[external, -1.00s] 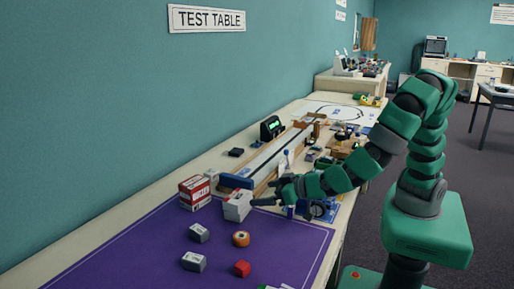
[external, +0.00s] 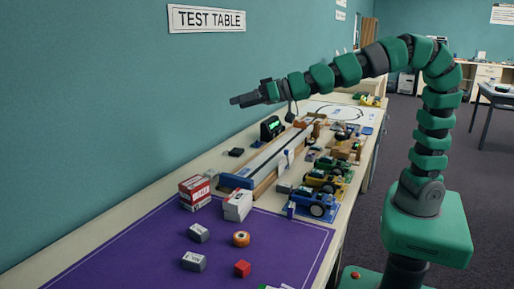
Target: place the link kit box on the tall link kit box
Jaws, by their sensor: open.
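A red and white box (external: 195,193) stands at the back edge of the purple mat. A white box with a red marking (external: 238,205) stands to its right, with a gap between them. These look like the two link kit boxes, but their lettering is too small to read, so I cannot tell for sure which is the tall one. My gripper (external: 236,101) is open and empty, high above the table, with the arm stretched out to the left. It touches neither box.
Two grey blocks (external: 198,233) (external: 193,262), an orange roll (external: 241,239) and a red cube (external: 242,269) lie on the purple mat (external: 130,262). Behind are a long wooden track (external: 268,160), small wheeled cars (external: 318,203) and a black device (external: 270,128). The mat's left part is clear.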

